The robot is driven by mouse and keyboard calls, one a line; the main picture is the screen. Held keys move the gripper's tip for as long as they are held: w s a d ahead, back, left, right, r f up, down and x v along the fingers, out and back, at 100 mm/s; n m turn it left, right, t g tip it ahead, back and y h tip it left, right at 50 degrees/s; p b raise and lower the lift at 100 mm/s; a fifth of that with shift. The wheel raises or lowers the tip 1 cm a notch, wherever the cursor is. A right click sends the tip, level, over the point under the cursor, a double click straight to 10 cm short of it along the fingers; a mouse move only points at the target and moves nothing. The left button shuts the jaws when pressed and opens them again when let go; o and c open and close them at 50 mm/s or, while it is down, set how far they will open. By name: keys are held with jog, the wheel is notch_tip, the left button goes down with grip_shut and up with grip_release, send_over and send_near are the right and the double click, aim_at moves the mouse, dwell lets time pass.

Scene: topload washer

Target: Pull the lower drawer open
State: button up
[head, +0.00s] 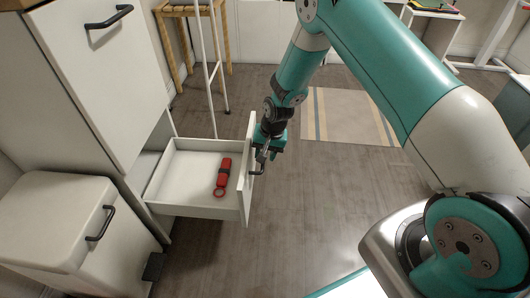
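The lower drawer (170,208) of the white cabinet is pulled well out, and its inside is visible. A red object with a dark band and a ring at one end (223,174) lies on its floor. The drawer's front panel (247,190) faces right, with a dark handle (257,171) on its outer side. My gripper (263,157) is at this handle, pointing down beside the front panel. The fingers overlap the handle in the picture and are small and dark, so I cannot tell whether they are closed on it.
The tall white cabinet (95,75) has a closed front with a dark handle above the drawer. A low white unit (60,225) with a dark handle stands at the lower left. A wooden stool (181,45) is behind. Wood floor (300,205) is clear right of the drawer; a striped rug (350,115) lies beyond.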

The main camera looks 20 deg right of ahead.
jog(key=s+d+r+p, duration=0.1)
jog(key=d+r+p, duration=0.2)
jog(key=r, duration=1.4)
jog(key=p, duration=0.2)
jog(key=shift+s+p, duration=0.3)
jog(key=shift+p, duration=0.1)
jog(key=s+a+r+n+y, duration=0.1)
jog(key=s+a+r+n, duration=0.35)
jog(key=s+r, duration=0.45)
jog(key=s+a+r+n+y, duration=0.1)
jog(key=s+a+r+n, duration=0.5)
jog(key=r, duration=0.5)
jog(key=s+r+n+g+p, duration=0.1)
jog(key=s+r, duration=0.2)
jog(key=s, duration=0.4)
jog(key=s+r+n+p, duration=0.1)
jog(key=s+r, duration=0.2)
jog(key=s, duration=0.4)
notch_tip(320, 180, up, 28)
jog(key=p, duration=2.8)
jog(key=shift+w+r, duration=0.15)
jog(key=shift+w, duration=0.15)
